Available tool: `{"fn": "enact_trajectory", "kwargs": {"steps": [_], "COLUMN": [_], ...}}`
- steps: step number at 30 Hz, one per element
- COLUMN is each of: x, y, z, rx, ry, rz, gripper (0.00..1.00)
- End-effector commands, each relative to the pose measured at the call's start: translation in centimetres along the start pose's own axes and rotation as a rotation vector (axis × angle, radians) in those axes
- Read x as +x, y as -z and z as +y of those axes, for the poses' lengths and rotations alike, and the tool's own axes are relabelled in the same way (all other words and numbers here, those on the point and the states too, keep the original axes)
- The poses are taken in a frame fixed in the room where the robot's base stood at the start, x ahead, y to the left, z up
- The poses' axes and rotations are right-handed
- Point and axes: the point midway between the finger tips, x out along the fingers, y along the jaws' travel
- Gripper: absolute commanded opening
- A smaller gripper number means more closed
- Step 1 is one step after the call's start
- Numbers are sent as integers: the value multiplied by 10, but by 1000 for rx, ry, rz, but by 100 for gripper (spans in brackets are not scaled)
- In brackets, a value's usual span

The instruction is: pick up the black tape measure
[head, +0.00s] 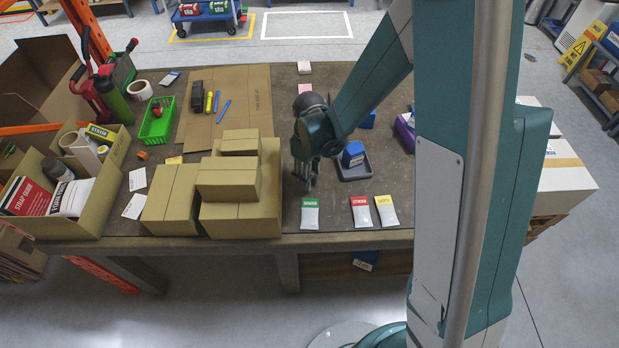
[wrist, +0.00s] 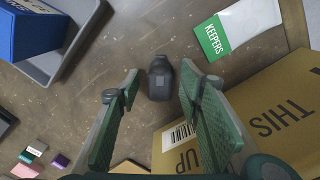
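A small dark grey-black object (wrist: 160,82), which looks like the tape measure, lies on the brown tabletop in the wrist view. My gripper (wrist: 160,73) is open, with one green-padded finger on each side of it, and there are gaps between the object and both fingers. Nothing is held. In the head view my gripper (head: 308,186) points down over the table, between the stacked boxes and the grey tray, and the dark object cannot be made out there.
Cardboard boxes (head: 228,182) stand close left of my gripper; one carton (wrist: 275,118) is near the right finger. A green-topped KEEPERS packet (head: 310,213) lies in front. A grey tray (head: 361,172) with a blue box (head: 353,155) sits to the right. Another black item (head: 197,88) lies on flat cardboard.

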Motion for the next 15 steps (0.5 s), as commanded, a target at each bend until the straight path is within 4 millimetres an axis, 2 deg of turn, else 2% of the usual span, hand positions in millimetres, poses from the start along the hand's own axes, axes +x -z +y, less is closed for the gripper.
{"fn": "enact_trajectory", "kwargs": {"steps": [8, 15], "x": [0, 0], "y": [0, 0], "z": [0, 0], "rx": [0, 0], "ry": [0, 0], "rz": [0, 0], "gripper": [37, 8]}}
